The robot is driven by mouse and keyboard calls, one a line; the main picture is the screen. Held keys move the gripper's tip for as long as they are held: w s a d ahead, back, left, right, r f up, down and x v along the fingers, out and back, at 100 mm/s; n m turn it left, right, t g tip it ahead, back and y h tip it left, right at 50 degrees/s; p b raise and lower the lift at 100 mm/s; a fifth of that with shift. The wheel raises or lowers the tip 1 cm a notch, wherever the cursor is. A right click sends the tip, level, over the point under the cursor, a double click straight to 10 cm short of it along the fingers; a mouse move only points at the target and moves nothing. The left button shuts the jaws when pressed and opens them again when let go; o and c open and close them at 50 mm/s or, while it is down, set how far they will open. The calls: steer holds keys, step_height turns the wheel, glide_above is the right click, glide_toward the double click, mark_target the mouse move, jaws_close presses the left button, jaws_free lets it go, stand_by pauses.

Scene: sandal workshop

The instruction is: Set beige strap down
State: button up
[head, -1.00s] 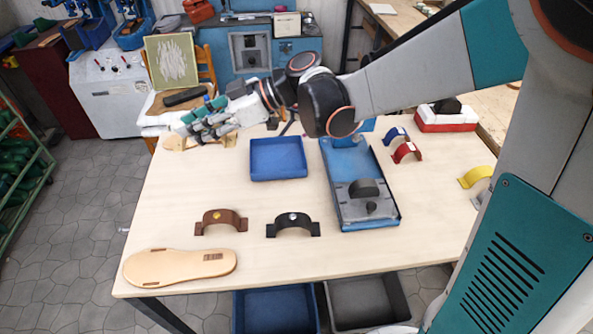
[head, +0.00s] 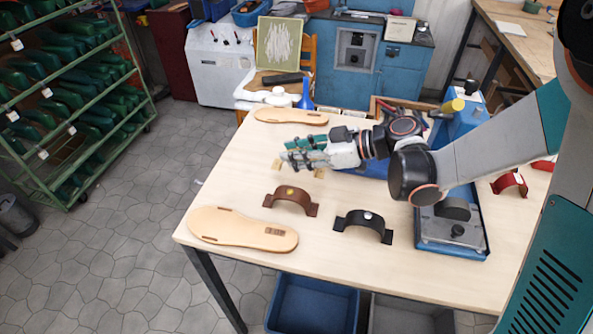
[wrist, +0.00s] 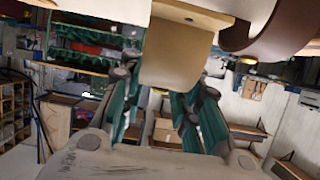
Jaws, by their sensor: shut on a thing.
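My gripper (head: 290,156) is over the left part of the pale table (head: 235,180), behind the brown strap. It is shut on the beige strap (wrist: 178,60), which shows between the green fingers in the wrist view. In the head view only small tabs of the beige strap (head: 319,173) show below the gripper; the fingers hide the rest. I cannot tell whether it touches the table. The brown strap (head: 291,194) stands just in front, apart from the gripper; it also shows at the top right of the wrist view (wrist: 273,35). A black strap (head: 364,221) stands to its right.
A tan sole (head: 240,230) lies at the front left, another sole (head: 290,117) at the back. A blue tray with a grey block (head: 450,240) is right of the black strap. A red strap (head: 510,182) is farther right. A blue funnel (head: 305,97) stands at the back edge.

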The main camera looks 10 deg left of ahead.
steer(key=shift+f+b, duration=0.8)
steer(key=shift+f, duration=1.35)
steer(key=shift+f, duration=0.2)
steer(key=o, duration=1)
steer(key=shift+r, duration=0.2)
steer(key=p+v, duration=0.3)
steer(key=v, duration=0.9)
